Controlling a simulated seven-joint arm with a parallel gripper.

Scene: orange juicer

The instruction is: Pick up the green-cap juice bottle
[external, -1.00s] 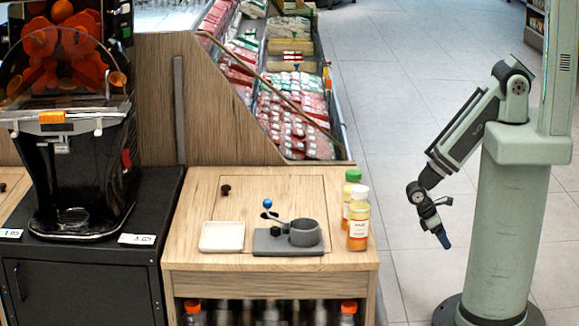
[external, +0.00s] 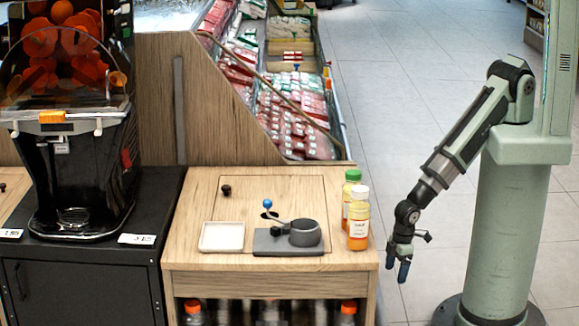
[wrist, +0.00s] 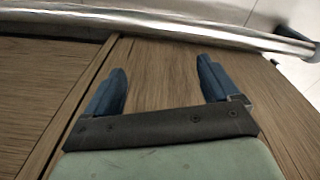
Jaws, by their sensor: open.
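The green-cap juice bottle (external: 351,181) stands upright near the right edge of the wooden counter in the external view. A white-cap juice bottle (external: 358,222) stands just in front of it and hides much of its body. My gripper (external: 399,270) is off the right side of the counter, apart from both bottles and lower than the countertop, fingers pointing down. In the wrist view my gripper (wrist: 164,85) is open and empty, its two blue fingers spread in front of a wooden surface. Neither bottle shows in the wrist view.
An orange juicer (external: 85,160) stands at left. Bottles with orange caps (external: 348,307) sit on the shelf below.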

